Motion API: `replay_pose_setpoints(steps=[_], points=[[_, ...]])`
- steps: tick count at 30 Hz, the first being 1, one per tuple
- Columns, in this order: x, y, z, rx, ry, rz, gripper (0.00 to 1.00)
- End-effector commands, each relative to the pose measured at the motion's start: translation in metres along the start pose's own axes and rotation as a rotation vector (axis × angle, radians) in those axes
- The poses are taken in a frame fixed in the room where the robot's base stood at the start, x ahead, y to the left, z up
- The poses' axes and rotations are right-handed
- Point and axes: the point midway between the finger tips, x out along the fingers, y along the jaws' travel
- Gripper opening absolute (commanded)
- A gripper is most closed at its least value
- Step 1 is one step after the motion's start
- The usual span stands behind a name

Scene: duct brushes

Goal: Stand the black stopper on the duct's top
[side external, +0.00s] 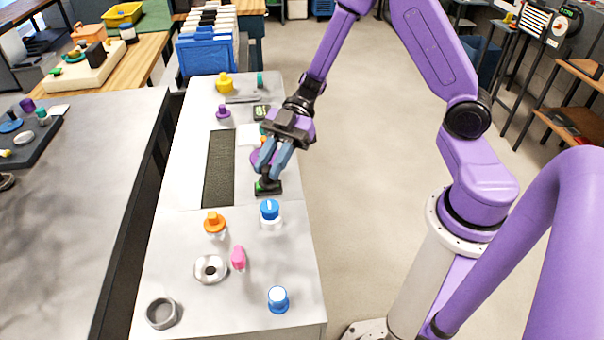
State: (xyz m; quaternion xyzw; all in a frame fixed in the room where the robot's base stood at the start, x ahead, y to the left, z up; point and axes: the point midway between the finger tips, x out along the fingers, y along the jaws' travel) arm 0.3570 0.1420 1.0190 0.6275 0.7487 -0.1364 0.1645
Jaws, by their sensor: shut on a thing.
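My gripper (269,168) points down over the right side of the light grey worktop, its blue-grey fingers shut on a black thing. This black piece (268,187), which looks like the black stopper, shows just below the fingertips with a wide dark foot and a bit of green at its left. Its upper part is hidden by the fingers. I cannot tell whether the foot touches the surface or is a separate thing. A long dark textured strip (219,168) lies in the worktop to the left of my gripper. I cannot tell which part is the duct's top.
Nearer stand an orange knob (214,223), a blue-and-white knob (270,213), a pink piece (238,258), a metal ring (210,269), a grey ring (162,313) and a blue cap (278,299). Yellow (224,83) and purple (223,111) knobs stand farther back.

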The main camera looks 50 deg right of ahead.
Motion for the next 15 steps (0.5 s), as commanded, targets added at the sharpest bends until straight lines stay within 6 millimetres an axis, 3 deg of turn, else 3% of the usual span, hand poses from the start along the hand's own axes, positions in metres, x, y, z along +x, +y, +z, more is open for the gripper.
replay_pose_setpoints(steps=[6,15], points=[[-0.067,0.026,0.037,0.119,0.002,0.255,0.0],[-0.151,0.032,0.086,0.268,-0.008,0.568,0.0]])
